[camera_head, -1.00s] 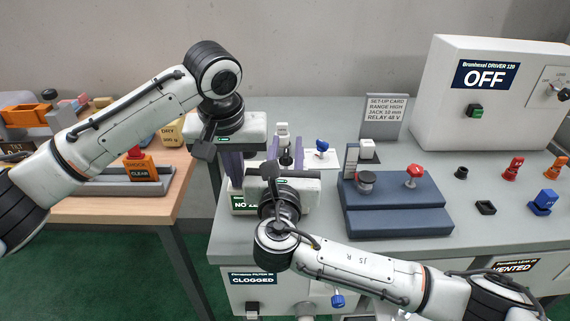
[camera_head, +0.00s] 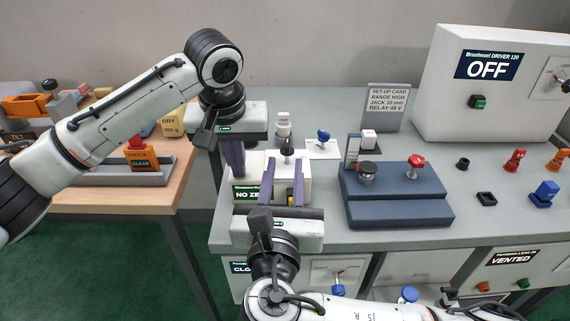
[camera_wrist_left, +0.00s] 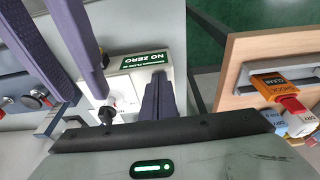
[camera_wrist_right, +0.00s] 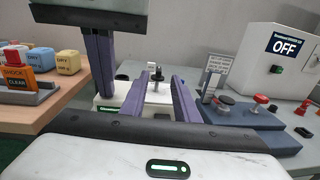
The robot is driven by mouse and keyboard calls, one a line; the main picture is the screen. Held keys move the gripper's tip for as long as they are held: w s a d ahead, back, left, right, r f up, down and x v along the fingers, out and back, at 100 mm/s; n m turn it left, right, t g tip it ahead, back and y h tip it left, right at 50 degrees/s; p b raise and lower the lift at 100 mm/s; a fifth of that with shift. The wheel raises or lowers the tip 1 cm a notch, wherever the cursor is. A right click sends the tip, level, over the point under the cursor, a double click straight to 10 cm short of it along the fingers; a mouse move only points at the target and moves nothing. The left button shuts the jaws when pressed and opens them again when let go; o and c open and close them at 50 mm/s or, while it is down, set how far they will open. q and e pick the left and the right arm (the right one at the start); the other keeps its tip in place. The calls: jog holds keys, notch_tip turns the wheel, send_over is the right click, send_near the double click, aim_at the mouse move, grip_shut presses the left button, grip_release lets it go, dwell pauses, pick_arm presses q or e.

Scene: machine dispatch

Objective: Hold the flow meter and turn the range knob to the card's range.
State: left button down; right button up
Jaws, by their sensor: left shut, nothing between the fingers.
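The flow meter (camera_head: 250,196) is a white box with a green "NO ZERO" label, standing at the bench's left end. A black knob (camera_head: 287,147) stands on its top; its pointer setting is too small to read. My left gripper (camera_head: 238,176) is shut and empty, pointing down at the meter's left end; whether it touches is unclear. My right gripper (camera_head: 283,184) is open and level in front of the meter, its two purple fingers apart and reaching toward the knob, with nothing between them. The set-up card (camera_head: 387,107) reads RANGE HIGH, JACK 10 mm, RELAY 48 V.
A blue stepped block (camera_head: 398,212) with a red knob stands right of the meter. The driver box (camera_head: 487,115) showing OFF is behind it. A blue part (camera_head: 323,136) on a white plate is behind the meter. A wooden table (camera_head: 110,207) with blocks is left, across a gap.

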aim_at(287, 149)
jog(key=w, duration=0.9)
jog(key=shift+w+d+f, duration=0.15)
jog(key=shift+d+f, duration=0.05)
jog(key=shift+d, duration=0.15)
grip_shut()
